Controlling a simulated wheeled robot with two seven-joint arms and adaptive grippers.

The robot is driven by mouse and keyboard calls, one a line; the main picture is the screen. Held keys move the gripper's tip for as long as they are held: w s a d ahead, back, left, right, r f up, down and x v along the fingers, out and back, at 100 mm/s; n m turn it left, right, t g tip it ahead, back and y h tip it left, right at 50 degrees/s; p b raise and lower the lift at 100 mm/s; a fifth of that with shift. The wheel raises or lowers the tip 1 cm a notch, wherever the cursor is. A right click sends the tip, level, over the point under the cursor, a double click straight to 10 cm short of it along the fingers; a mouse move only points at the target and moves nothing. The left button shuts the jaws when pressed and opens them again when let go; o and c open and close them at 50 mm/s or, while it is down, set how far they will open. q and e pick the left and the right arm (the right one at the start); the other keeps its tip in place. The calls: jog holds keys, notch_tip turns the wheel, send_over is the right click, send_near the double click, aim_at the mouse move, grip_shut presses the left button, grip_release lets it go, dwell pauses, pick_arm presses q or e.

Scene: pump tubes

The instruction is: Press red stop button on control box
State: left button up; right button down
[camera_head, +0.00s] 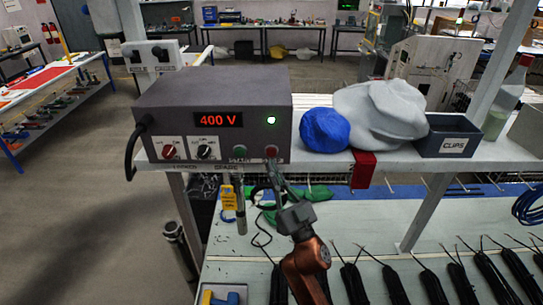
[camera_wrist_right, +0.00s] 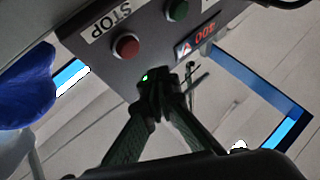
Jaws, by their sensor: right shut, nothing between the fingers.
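The grey control box (camera_head: 215,88) stands on the white shelf, with a lit red "400 V" display (camera_head: 218,120) and a lit green lamp (camera_head: 271,120). The red stop button (camera_head: 271,151) is at the lower right of its front, right of a green button (camera_head: 239,151). In the right wrist view, the red stop button (camera_wrist_right: 126,47) is beside the STOP label (camera_wrist_right: 106,21). My right gripper (camera_head: 272,170) is shut and empty, its tips just below the red button in the head view; I cannot tell whether they touch the box. My left gripper is out of view.
A blue cloth ball (camera_head: 325,130) and a grey cloth (camera_head: 380,110) lie right of the box, beside a CLIPS bin (camera_head: 447,135). A red cloth (camera_head: 363,168) hangs over the shelf edge. Black tubes (camera_head: 398,285) lie on the lower bench. Tools hang under the shelf.

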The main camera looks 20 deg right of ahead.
aim_at(269, 150)
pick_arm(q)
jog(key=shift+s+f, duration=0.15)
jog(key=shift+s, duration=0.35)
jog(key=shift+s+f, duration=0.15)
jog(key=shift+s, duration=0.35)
pick_arm(e)
jog(key=w, duration=0.3)
jog(key=shift+d+f, duration=0.1)
jog(key=shift+d, duration=0.3)
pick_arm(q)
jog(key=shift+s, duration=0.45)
pick_arm(e)
jog(key=shift+w, duration=0.1)
jog(key=shift+w+d, duration=0.15)
jog(key=shift+w, duration=0.2)
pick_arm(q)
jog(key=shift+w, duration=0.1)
pick_arm(e)
jog(key=shift+w+d, duration=0.15)
jog(key=shift+w, duration=0.4)
dwell(0.3)
dwell(0.4)
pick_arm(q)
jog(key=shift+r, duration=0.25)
pick_arm(e)
jog(key=shift+s+a, duration=0.15)
jog(key=shift+s, duration=0.35)
jog(key=shift+s+a, duration=0.15)
jog(key=shift+s, duration=0.35)
